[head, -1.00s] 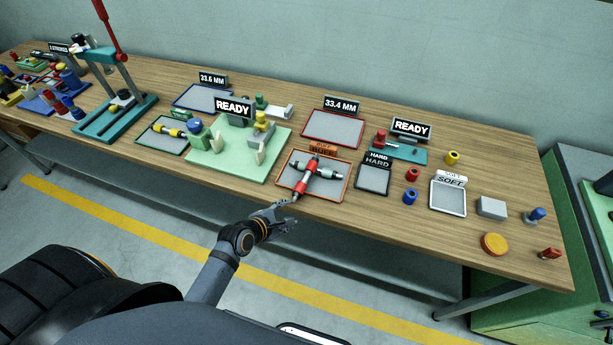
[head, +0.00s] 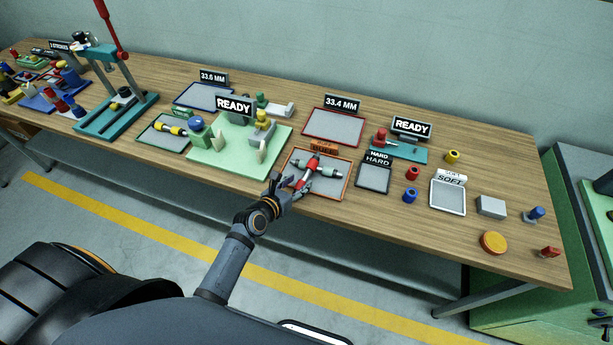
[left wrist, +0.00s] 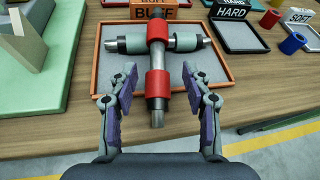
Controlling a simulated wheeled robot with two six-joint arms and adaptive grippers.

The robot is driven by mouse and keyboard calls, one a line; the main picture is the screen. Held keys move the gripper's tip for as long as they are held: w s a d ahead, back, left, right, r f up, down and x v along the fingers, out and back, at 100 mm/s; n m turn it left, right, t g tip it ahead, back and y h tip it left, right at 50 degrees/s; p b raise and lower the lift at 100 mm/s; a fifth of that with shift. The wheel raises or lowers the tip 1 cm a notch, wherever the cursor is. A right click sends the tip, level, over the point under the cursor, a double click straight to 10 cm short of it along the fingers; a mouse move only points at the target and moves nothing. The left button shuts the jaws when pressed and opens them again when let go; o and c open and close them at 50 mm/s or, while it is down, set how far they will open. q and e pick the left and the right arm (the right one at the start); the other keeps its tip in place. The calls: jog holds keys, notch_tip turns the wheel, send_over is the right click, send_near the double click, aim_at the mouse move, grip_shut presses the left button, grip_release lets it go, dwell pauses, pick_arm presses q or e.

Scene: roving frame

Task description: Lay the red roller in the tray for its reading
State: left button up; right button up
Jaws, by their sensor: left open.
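The red roller (head: 312,162), a grey shaft with two red bands, lies in the orange-rimmed BUFF tray (left wrist: 99,70). It crosses over a grey-green roller (left wrist: 187,41), and its near end points toward me in the left wrist view (left wrist: 158,84). My left gripper (head: 292,187) is open at the tray's front edge. In the left wrist view its fingers stand on both sides of the roller's near end, with gaps. A red-rimmed tray (head: 335,129) under a 33.4 MM sign is empty. My right gripper is out of view.
The empty HARD tray (head: 373,178) and SOFT tray (head: 448,197) stand to the right, with small coloured rings between them. A green fixture board (head: 225,165) is close on the left. A blue-rimmed tray (head: 186,104) under a 33.6 MM sign is behind it.

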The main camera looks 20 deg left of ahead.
aim_at(304, 177)
pick_arm(q)
jog(key=shift+f+b+x, duration=0.2)
jog(key=shift+b+x, duration=0.1)
jog(key=shift+x, duration=2.75)
jog(key=shift+s+a+r, duration=0.1)
jog(key=shift+s+a, duration=0.1)
jog(key=c, duration=0.4)
grip_shut()
